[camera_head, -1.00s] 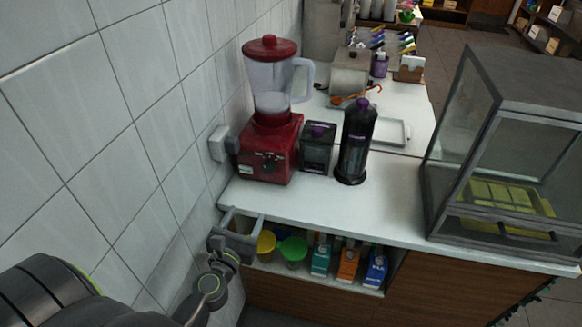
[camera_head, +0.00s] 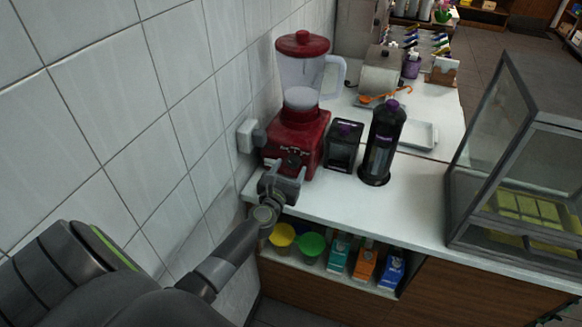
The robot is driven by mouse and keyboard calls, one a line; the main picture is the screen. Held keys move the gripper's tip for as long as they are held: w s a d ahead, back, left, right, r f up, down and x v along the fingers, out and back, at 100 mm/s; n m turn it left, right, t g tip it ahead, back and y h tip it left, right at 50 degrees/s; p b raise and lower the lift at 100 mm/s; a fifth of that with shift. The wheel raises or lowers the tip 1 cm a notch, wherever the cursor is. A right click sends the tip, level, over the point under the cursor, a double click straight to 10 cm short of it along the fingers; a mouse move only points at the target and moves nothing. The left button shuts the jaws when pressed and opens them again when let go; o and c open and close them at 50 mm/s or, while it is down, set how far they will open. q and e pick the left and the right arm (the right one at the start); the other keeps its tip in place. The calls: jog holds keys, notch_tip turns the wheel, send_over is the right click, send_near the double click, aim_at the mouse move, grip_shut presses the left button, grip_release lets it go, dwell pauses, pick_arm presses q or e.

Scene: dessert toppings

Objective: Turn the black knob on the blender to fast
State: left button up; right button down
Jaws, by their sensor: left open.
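The red blender (camera_head: 311,134) stands on the white counter against the tiled wall, with a clear jug and a red lid. Its black knob (camera_head: 293,160) shows on the front of the red base. My left gripper (camera_head: 286,168) is open and empty, right in front of the base. Its two fingers point toward the knob, one on each side of it in the picture. The fingers and palm hide the lower front of the base. I cannot tell whether they touch the knob. My right gripper is not in view.
A small black container (camera_head: 344,145) and a tall black bottle (camera_head: 382,143) stand right of the blender. A glass display case (camera_head: 520,150) stands at the right. The counter (camera_head: 410,195) is clear between bottle and case. A shelf below holds cups and cartons.

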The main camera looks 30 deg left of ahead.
pick_arm(q)
jog(key=shift+x, duration=0.8)
jog(key=c, duration=1)
